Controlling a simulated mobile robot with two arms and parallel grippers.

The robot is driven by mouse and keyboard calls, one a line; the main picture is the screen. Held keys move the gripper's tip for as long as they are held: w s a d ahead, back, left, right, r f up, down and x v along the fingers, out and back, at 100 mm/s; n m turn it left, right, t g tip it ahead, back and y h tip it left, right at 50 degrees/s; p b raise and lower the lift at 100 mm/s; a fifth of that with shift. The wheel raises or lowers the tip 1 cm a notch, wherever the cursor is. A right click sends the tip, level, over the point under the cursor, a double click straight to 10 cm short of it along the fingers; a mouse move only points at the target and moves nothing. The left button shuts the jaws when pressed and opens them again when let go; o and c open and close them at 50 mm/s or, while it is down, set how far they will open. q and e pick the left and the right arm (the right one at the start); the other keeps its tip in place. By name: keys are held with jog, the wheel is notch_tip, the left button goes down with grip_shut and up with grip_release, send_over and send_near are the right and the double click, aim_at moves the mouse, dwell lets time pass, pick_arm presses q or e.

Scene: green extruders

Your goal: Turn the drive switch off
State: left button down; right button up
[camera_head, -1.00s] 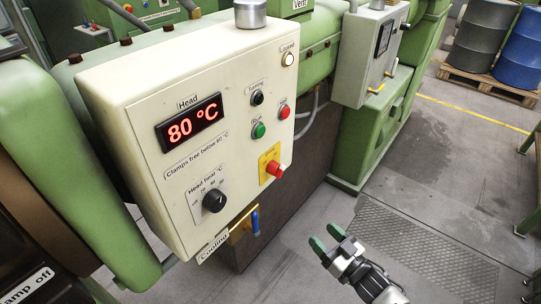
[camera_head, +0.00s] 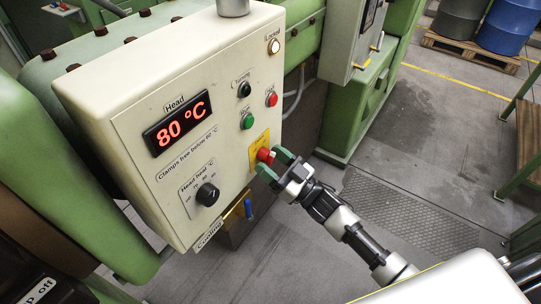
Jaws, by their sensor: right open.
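The cream control box (camera_head: 105,100) fills the left of the head view. Its red switch knob (camera_head: 264,155) sits on a yellow plate (camera_head: 254,149) at the lower right of the front face; I take it for the drive switch, though its label is too small to read. My right gripper (camera_head: 275,163) is open, with its green fingertips at the knob, one below it and one to its right. I cannot tell whether they touch it. The fingers hide part of the knob. My left gripper is not in view.
Close by on the box are a green button (camera_head: 247,121), a red button (camera_head: 271,99), a black selector (camera_head: 244,89) and a black heat dial (camera_head: 207,194). A blue-handled cooling valve (camera_head: 249,208) hangs below. The display (camera_head: 178,124) reads 80 °C. Open floor lies to the right.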

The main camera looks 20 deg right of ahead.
jog(key=shift+w+a, duration=0.15)
jog(key=shift+r, duration=0.1)
jog(key=c, duration=0.9)
jog(key=shift+n, duration=0.4)
jog(key=n+g+y+b, duration=0.1)
jog(key=n, duration=0.1)
jog(key=n+y+b, duration=0.1)
jog(key=n, duration=0.1)
jog(key=shift+w+g, duration=0.1)
jog(key=shift+g, duration=0.3)
jog(key=n+g, duration=0.1)
jog(key=n, duration=0.1)
jog(key=n+g+y+b, duration=0.1)
jog(key=n, duration=0.2)
jog(key=shift+d, duration=0.2)
jog(key=n+g, duration=0.2)
jog(key=n, duration=0.2)
jog(key=shift+w+d+r+n+b, duration=0.1)
jog(key=shift+n+b, duration=0.2)
jog(key=shift+n, duration=0.1)
jog(key=shift+r+n+g, duration=0.1)
jog(key=shift+n+g, duration=0.8)
jog(key=shift+n, duration=1)
